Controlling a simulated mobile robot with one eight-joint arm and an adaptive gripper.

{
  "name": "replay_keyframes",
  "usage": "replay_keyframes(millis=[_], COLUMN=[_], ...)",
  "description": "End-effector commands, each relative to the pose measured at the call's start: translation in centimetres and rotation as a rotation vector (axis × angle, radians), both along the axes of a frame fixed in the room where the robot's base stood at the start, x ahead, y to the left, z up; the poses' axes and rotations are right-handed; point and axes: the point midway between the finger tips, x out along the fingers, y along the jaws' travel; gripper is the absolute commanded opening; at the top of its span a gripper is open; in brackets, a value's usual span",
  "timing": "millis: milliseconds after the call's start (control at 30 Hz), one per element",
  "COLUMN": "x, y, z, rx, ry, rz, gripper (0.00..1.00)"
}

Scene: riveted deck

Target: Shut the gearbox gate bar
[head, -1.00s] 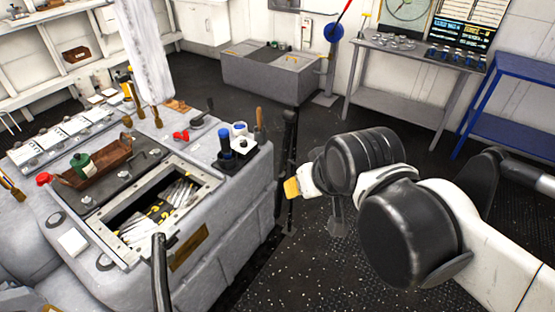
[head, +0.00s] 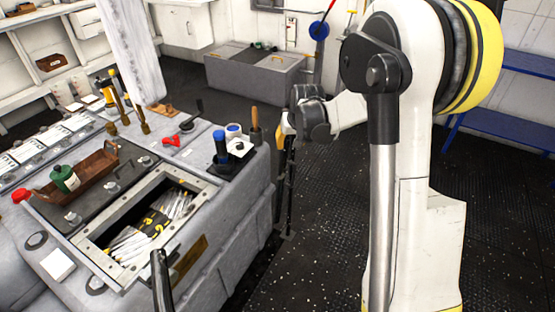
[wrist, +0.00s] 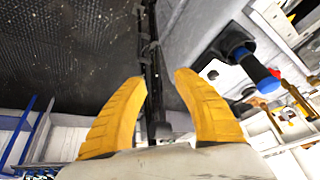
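A long dark bar (head: 283,195) stands beside the right end of the grey gearbox housing (head: 228,258). It looks like the gate bar, though I cannot tell for certain. In the wrist view the same dark bar (wrist: 152,75) runs lengthwise between my yellow fingertips. My gripper (wrist: 161,76) is open, with a gap on both sides of the bar. I cannot tell how deep the bar sits between the fingers.
An open hatch (head: 150,222) shows pale rods. A dark pole (head: 161,280) rises in front. Dark deck floor (head: 320,250) is free to the right.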

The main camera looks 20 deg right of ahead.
Motion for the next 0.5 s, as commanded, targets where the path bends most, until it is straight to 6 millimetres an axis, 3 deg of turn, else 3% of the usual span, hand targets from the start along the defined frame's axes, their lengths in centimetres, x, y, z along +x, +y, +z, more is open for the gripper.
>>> replay_keyframes(millis=[33,200,333,500], x=[1.4,3.7,4.3,4.6], y=[-1.4,-4.7,-6.2,-6.7], z=[-3.2,-11.2,-15.1,-17.2], rx=[0.007,0.026,0.035,0.039], ry=[0.008,0.032,0.044,0.049], rz=[-0.016,-0.054,-0.071,-0.077], gripper=[0.36,0.36,0.36,0.36])
